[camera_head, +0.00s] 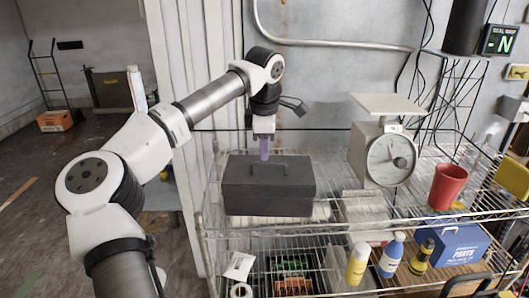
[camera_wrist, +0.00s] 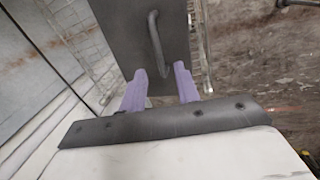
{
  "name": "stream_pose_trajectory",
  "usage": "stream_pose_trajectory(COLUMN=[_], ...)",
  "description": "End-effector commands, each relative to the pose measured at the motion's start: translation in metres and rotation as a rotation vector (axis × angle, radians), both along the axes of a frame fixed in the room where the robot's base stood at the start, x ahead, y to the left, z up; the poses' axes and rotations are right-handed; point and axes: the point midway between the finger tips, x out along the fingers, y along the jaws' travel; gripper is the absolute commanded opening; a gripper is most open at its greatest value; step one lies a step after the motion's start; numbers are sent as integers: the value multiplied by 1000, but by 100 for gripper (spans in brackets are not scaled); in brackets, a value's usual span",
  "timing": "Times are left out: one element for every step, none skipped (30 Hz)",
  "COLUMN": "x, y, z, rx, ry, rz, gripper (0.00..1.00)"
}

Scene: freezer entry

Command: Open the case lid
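The case is a dark grey box (camera_head: 268,198) with its lid down, on the wire shelf's upper level in the head view. A thin bar handle (camera_head: 268,166) is on top of its lid. In the wrist view the case's dark surface (camera_wrist: 125,22) and the handle (camera_wrist: 155,38) show. My gripper (camera_head: 264,156) points down just above the case, near the handle. Its two purple fingers (camera_wrist: 161,70) are apart with nothing clasped between them. The near end of the handle shows between the fingertips in the wrist view; whether they touch it I cannot tell.
A dial scale (camera_head: 390,158) and a red cup (camera_head: 447,187) stand right of the case on the wire shelf (camera_head: 345,212). Bottles (camera_head: 357,264) and a blue parts box (camera_head: 455,243) are on the level below. A corrugated wall panel (camera_head: 190,110) rises at left.

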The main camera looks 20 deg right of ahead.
Motion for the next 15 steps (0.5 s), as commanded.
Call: stream_pose_trajectory(x=[1, 1, 3, 4, 4, 5, 5, 6, 6, 6, 6, 7, 7, 7, 7], y=[-1, -1, -1, -2, -2, -2, -2, -3, -3, -3, -3, -3, -3, -3, -3], z=[-7, -12, -17, -21, -24, -28, -31, -33, -35, -36, -37, -38, -38, -38, -38], rx=[0, 0, -1, 0, -1, -1, -1, -1, -2, -2, -1, -1, -1, -1, -1], ry=[4, 3, 3, 3, 3, 3, 2, 2, 1, 1, 0, 0, 0, 0, 0], rz=[-1, -2, -1, -1, -1, -1, -1, -1, -1, -1, -1, -1, -1, -1, -1], gripper=[32, 32, 32, 32, 32, 32, 32, 32, 32, 32, 32, 32, 32, 32, 32])
